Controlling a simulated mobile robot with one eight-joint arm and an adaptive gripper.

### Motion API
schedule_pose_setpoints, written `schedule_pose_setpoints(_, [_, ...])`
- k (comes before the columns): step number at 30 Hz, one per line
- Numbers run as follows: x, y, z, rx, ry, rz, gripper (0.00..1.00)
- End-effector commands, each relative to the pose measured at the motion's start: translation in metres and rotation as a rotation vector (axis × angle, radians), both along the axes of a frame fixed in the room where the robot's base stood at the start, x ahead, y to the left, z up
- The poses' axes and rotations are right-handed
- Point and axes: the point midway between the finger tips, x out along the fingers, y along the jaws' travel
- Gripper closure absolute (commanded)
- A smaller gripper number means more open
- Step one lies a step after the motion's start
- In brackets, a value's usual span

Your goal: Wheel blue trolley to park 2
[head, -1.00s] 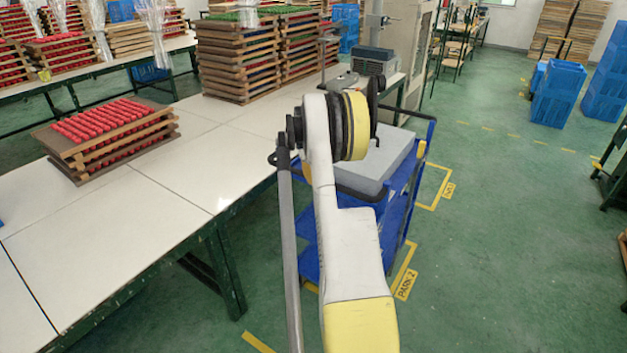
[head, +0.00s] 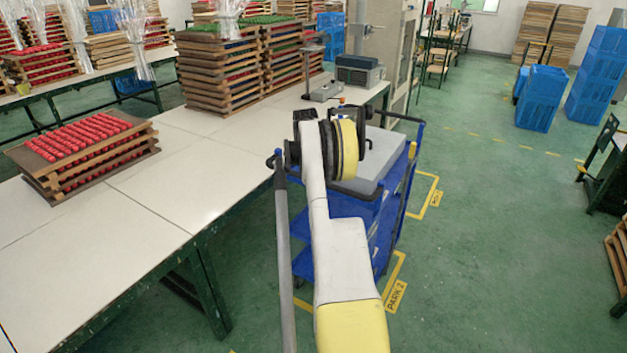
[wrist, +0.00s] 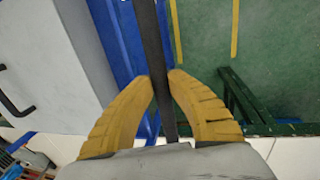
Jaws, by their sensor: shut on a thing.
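The blue trolley (head: 383,232) stands upright beside the long table in the head view, partly hidden behind my arm. A grey box (head: 378,160) rides on its top. In the wrist view, my gripper (wrist: 163,80) has its yellow fingers closed around a dark bar (wrist: 146,35), which looks like the trolley's handle. The trolley's blue edge (wrist: 118,50) and the grey box (wrist: 55,60) lie beside it. In the head view my gripper is hidden by my arm. The yellow PARK 2 label (head: 396,296) and its floor bracket lie just right of the trolley's near end.
The white table (head: 150,235) runs close along the trolley's left, with red-filled trays (head: 85,150) on it. Another yellow bay mark (head: 436,199) lies farther back. Blue crates (head: 540,98) stand at the back right. Green floor to the right is open.

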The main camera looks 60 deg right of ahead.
Motion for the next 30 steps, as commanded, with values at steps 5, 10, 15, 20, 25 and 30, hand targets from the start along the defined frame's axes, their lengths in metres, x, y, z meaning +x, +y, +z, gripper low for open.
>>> schedule_pose_setpoints(5, [0.000, -0.001, 0.000, -0.003, -0.001, -0.001, 0.62])
schedule_pose_setpoints(10, [0.000, 0.000, 0.000, -0.001, -0.001, 0.000, 0.57])
schedule_pose_setpoints(15, [0.000, 0.000, 0.001, -0.001, 0.000, 0.000, 0.57])
schedule_pose_setpoints(20, [0.000, 0.004, 0.018, -0.001, 0.000, 0.000, 0.57])
schedule_pose_setpoints(25, [0.000, 0.011, 0.055, -0.001, 0.000, -0.001, 0.57])
schedule_pose_setpoints(30, [0.000, 0.018, 0.090, -0.001, 0.000, 0.000, 0.57])
